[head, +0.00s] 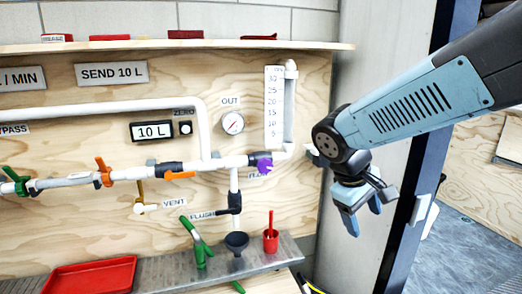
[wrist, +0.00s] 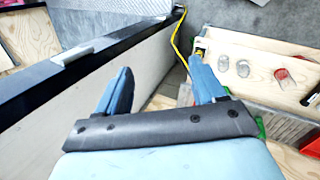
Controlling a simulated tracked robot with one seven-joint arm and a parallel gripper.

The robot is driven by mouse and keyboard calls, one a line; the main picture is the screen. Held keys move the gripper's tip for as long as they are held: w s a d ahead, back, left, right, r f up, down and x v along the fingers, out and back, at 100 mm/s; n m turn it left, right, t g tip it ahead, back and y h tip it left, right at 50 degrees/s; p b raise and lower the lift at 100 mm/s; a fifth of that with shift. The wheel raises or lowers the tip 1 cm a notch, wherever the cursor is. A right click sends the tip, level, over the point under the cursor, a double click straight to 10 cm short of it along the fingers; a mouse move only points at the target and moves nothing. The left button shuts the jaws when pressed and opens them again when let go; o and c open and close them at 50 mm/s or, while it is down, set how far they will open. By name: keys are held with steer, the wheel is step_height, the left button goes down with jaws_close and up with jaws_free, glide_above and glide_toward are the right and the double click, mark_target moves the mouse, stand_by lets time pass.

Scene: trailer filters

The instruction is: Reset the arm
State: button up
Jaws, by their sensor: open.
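My gripper (head: 364,212) hangs at the end of my blue-grey arm on the right of the head view. Its fingers point downward, to the right of the plywood panel and in front of the pale post. In the wrist view my gripper (wrist: 162,84) shows two blue fingers spread apart with nothing between them. The gripper touches nothing that I can see.
The plywood panel (head: 70,225) carries white pipes, coloured valve handles, a gauge (head: 233,123) and a display (head: 152,131). The metal shelf (head: 165,262) below holds a red tray (head: 92,277), a red cup (head: 271,240) and a dark funnel (head: 237,242). A pale post (head: 375,60) stands behind my gripper.

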steer(key=s+d+r+m+t+y, duration=0.1)
steer(key=s+r+m+t+y, duration=0.3)
steer(key=s+r+m, duration=0.2)
steer(key=shift+d+r, duration=0.3)
steer(key=shift+r, duration=0.15)
stand_by(0.6)
